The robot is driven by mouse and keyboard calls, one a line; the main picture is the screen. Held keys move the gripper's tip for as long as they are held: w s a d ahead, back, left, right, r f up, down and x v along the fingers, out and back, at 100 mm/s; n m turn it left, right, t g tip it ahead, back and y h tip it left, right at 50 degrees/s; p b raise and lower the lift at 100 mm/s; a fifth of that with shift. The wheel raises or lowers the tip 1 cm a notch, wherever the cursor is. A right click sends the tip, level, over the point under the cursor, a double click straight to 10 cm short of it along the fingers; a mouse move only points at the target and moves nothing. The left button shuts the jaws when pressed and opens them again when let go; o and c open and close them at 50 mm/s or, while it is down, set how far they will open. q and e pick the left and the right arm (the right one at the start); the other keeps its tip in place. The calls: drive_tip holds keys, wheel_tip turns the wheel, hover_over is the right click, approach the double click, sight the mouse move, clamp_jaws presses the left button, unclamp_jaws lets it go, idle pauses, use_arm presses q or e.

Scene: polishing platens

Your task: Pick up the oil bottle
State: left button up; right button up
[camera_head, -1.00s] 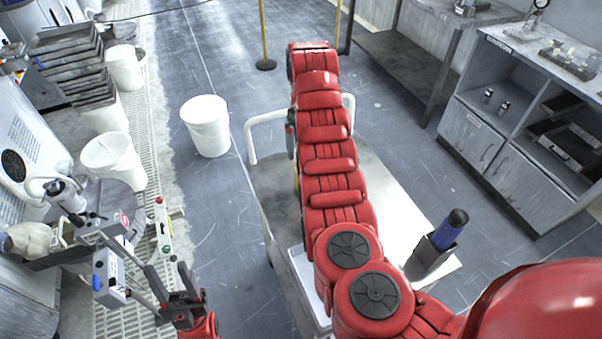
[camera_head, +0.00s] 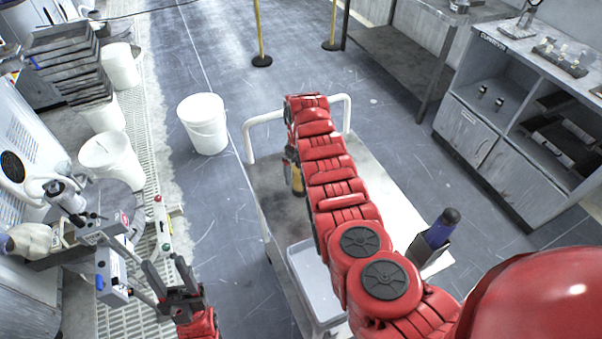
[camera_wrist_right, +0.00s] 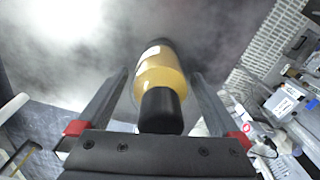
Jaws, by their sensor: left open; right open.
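The oil bottle (camera_wrist_right: 160,72), with amber contents and a black cap (camera_wrist_right: 161,108), shows in the right wrist view. It lies between the two fingers of my right gripper (camera_wrist_right: 158,76), which is open with a gap visible on each side. In the head view a yellow part of the bottle (camera_head: 297,180) shows on the cart beside my right arm, which hides the rest and most of the right gripper. My left gripper (camera_head: 168,272) is open and empty at the lower left, away from the bottle.
The white cart (camera_head: 385,190) carries a grey bin (camera_head: 312,272) and a dark holder with a blue-handled tool (camera_head: 440,230). A white bucket (camera_head: 204,124) stands on the floor to its left. A cabinet (camera_head: 520,170) stands at right. Floor between is clear.

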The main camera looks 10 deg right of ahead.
drive_tip(key=shift+f, duration=0.6)
clamp_jaws()
